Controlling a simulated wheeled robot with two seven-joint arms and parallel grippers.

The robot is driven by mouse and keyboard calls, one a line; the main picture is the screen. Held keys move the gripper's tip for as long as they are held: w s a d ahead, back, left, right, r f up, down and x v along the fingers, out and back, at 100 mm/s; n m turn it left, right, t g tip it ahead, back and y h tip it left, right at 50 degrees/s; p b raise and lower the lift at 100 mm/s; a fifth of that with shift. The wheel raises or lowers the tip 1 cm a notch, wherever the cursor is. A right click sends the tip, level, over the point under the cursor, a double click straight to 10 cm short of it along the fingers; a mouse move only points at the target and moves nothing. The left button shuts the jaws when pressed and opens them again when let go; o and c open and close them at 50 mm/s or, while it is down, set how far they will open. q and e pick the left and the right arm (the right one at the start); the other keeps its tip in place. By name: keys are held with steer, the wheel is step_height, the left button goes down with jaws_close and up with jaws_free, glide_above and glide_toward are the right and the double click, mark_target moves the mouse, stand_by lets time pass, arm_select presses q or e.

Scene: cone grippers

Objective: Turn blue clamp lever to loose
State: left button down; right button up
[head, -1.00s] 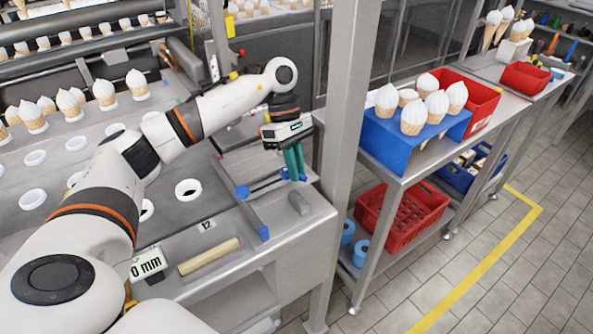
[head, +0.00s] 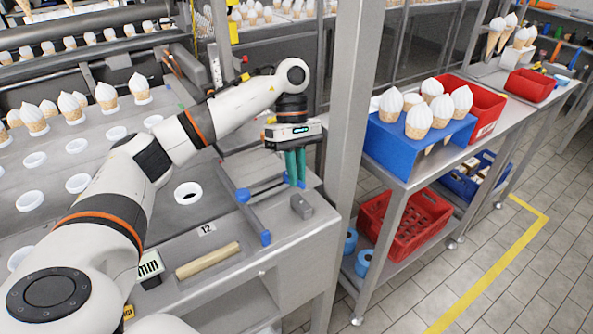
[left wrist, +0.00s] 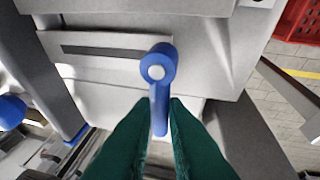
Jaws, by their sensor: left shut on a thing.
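The blue clamp lever (left wrist: 158,95) shows in the left wrist view, its round pivot with a pale bolt at the top and its arm pointing down the picture. My left gripper (head: 295,182) has green fingers pointing down over the metal bench at the clamp. In the left wrist view its fingertips (left wrist: 160,104) lie on both sides of the lever's arm and are shut on it. In the head view the fingers hide most of the lever. My right gripper is not in view.
A grey block (head: 301,206) sits near the bench's front edge. A steel post (head: 346,110) rises close to its right. A wooden rod (head: 208,260) lies on the bench.

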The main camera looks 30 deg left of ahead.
arm_select(q)
steer(key=c, duration=1.5)
jaws_free()
steer(key=shift+o, duration=0.2)
steer(key=shift+r, duration=0.1)
steer(key=shift+w+a+r, duration=0.15)
steer(key=shift+w+r, duration=0.05)
steer(key=shift+r, duration=0.1)
steer(key=p+v, duration=0.2)
steer(key=v, duration=0.9)
steer(key=shift+p, duration=0.4)
